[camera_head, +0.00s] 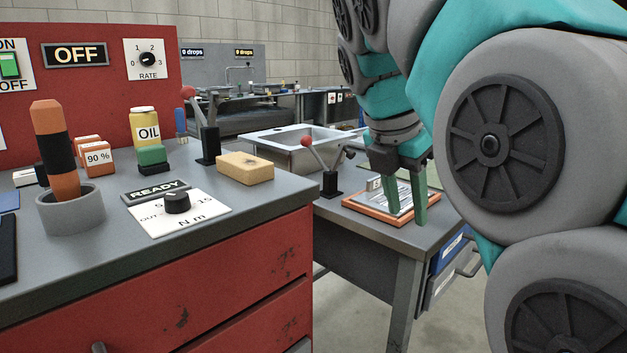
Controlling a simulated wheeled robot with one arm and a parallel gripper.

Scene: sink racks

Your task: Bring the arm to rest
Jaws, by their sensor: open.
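My gripper (406,216) has two green fingers that point down, spread apart with nothing between them. It hangs at the right, in front of or over an orange-framed tray (362,209) with a white sheet or rack in it. I cannot tell whether the fingertips touch the tray or the table edge. My grey and teal arm fills the right side of the view and hides what lies behind it.
A red bench (190,283) on the left bears a yellow sponge (245,168), an OIL bottle (145,128), a dial plate (180,212) and an orange-handled tool (54,150). A red-knobbed lever (328,165) stands near the sink (285,146). Floor shows between bench and table.

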